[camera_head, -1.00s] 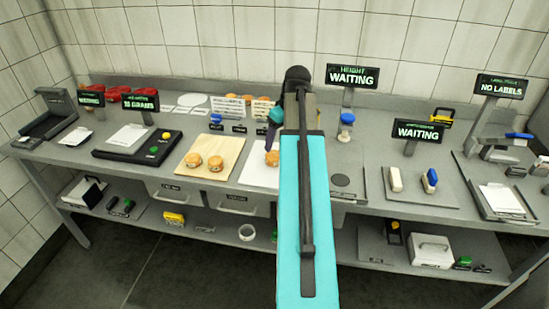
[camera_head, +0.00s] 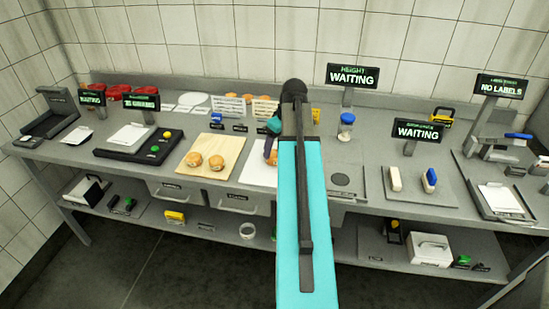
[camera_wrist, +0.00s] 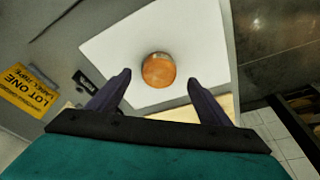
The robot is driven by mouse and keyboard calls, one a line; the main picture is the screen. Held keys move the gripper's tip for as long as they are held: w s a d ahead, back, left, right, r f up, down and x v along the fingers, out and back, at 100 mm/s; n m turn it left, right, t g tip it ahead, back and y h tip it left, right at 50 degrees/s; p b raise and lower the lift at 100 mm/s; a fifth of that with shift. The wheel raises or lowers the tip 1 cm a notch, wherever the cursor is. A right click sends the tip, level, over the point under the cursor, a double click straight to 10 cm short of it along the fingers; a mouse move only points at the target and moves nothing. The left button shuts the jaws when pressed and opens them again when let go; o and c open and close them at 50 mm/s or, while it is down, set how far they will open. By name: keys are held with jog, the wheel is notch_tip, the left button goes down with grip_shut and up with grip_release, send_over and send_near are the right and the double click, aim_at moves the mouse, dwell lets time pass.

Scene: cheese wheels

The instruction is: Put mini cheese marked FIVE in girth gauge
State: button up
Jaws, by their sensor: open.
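A round orange-brown mini cheese (camera_wrist: 158,70) lies on a white sheet (camera_wrist: 112,52) in the wrist view. I cannot read a number on it. My gripper (camera_wrist: 160,95) is open and empty, its two dark purple fingers apart, with the cheese ahead of the fingertips. In the head view my arm hides most of the gripper and the cheese. Two more mini cheeses (camera_head: 194,159) (camera_head: 216,163) sit on a wooden board (camera_head: 208,143). A plate with a white block (camera_head: 395,178) and a blue-and-white block (camera_head: 430,181) may be the girth gauge; its sign (camera_head: 417,131) reads WAITING.
The height station sign (camera_head: 352,75) stands behind a blue-topped post (camera_head: 346,127). A black tray with buttons (camera_head: 138,145) lies left of the board. A label station (camera_head: 497,150) is at the right. A yellow LOT ONE label (camera_wrist: 38,88) shows in the wrist view.

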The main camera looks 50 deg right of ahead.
aim_at(275, 153)
jog(key=shift+p+x, duration=0.9)
jog(key=shift+x, duration=1.5)
jog(key=shift+w, duration=0.1)
jog(key=c, duration=1.3)
jog(key=shift+r, duration=0.2)
